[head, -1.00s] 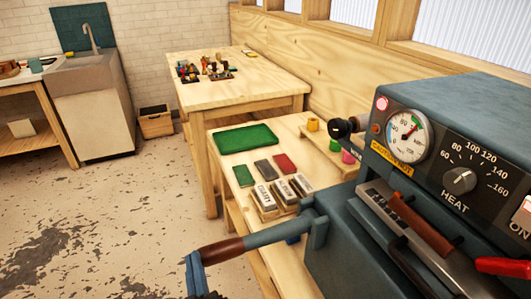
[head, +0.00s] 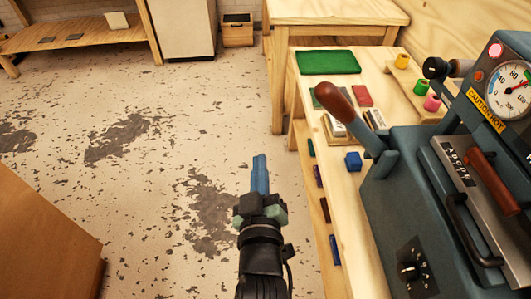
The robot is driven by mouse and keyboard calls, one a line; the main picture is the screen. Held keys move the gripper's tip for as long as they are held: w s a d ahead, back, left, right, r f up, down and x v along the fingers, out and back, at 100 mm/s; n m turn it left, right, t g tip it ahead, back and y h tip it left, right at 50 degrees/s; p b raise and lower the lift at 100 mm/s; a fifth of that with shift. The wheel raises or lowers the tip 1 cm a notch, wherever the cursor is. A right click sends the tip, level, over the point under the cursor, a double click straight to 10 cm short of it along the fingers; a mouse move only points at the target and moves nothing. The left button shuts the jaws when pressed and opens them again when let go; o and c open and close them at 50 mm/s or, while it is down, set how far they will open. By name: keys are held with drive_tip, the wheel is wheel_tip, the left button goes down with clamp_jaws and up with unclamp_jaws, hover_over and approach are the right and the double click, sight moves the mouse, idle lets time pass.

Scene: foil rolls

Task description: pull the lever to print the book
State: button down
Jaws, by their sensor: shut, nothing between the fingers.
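The lever (head: 358,118) on the left side of the blue-grey press (head: 410,190) has a brown wooden grip and a blue-grey arm. It is tilted upward, with its grip end pointing up and left. My gripper (head: 260,160) is shut and empty, with its blue fingers together. It is over the floor, left of the press and apart from the lever. I cannot pick out a book for certain; a red block (head: 362,95) and partly hidden pale blocks lie on the bench behind the lever.
The press carries a gauge (head: 508,90) with a "caution hot" label, a dial (head: 410,271) and a black handle (head: 468,230). A green mat (head: 328,62) and coloured spools (head: 402,61) are on the wooden bench. A brown box-like piece (head: 45,240) stands at the left; open floor lies between.

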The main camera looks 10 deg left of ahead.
drive_tip(key=b+v, duration=0.1)
drive_tip(key=v, duration=0.5)
drive_tip(key=shift+s+d, duration=0.3)
drive_tip(key=shift+s, duration=0.05)
drive_tip(key=shift+r, duration=0.15)
idle(0.8)
